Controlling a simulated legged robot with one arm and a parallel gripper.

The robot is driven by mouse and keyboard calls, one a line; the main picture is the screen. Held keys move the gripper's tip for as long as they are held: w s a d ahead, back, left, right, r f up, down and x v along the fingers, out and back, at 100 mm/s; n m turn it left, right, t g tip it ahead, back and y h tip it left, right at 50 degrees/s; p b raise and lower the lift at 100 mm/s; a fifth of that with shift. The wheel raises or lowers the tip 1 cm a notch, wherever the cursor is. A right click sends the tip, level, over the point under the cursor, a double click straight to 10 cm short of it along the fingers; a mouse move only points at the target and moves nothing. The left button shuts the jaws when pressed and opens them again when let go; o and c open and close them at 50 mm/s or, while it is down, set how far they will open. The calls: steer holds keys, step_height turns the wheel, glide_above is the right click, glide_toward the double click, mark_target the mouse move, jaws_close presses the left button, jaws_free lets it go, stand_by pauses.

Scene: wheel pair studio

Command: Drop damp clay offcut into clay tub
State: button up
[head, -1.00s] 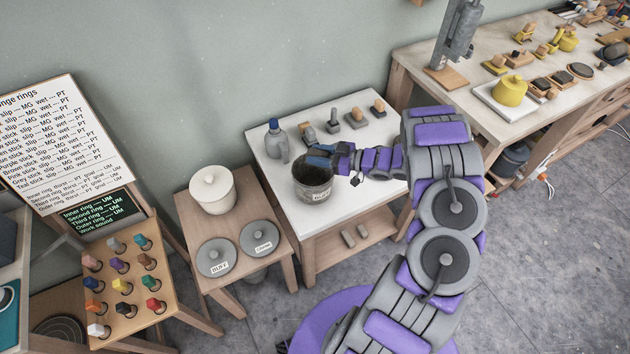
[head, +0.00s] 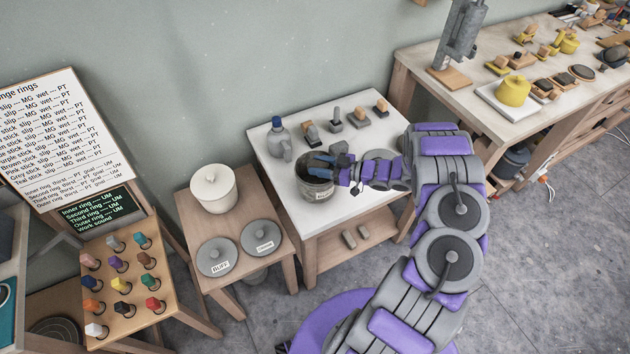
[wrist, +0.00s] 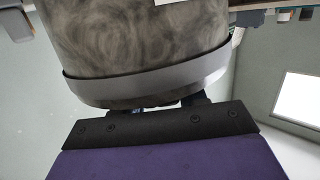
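The clay tub (head: 313,190) is a grey, clay-smeared bucket with a pale label, upright on the white-topped table. My gripper (head: 318,164) is over the tub's mouth, its blue fingers reaching across the opening from the right. In the wrist view the tub's streaked wall and smooth rim band (wrist: 150,84) fill the upper middle, close to my purple and black gripper body. The fingers are mostly hidden behind the rim there, so their gap does not show. I cannot make out the damp clay offcut in either view; the tub's inside is largely covered by the gripper.
A blue-capped bottle (head: 279,140) stands behind the tub, and several small tools sit along the table's back. The table's right front is partly clear under my arm.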

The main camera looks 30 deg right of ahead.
steer(key=o, duration=0.3)
steer(key=shift+d, duration=0.25)
steer(key=shift+o, duration=1.1)
steer(key=shift+d+f, duration=0.1)
steer(key=shift+d, duration=0.3)
steer(key=shift+a, duration=0.1)
steer(key=shift+s, duration=0.25)
steer(key=p+v, duration=0.1)
steer(key=v, duration=1.6)
steer(key=shift+d+f+p, duration=0.2)
steer(key=shift+d+p, duration=0.15)
steer(key=shift+w, duration=0.1)
steer(key=shift+w, duration=0.1)
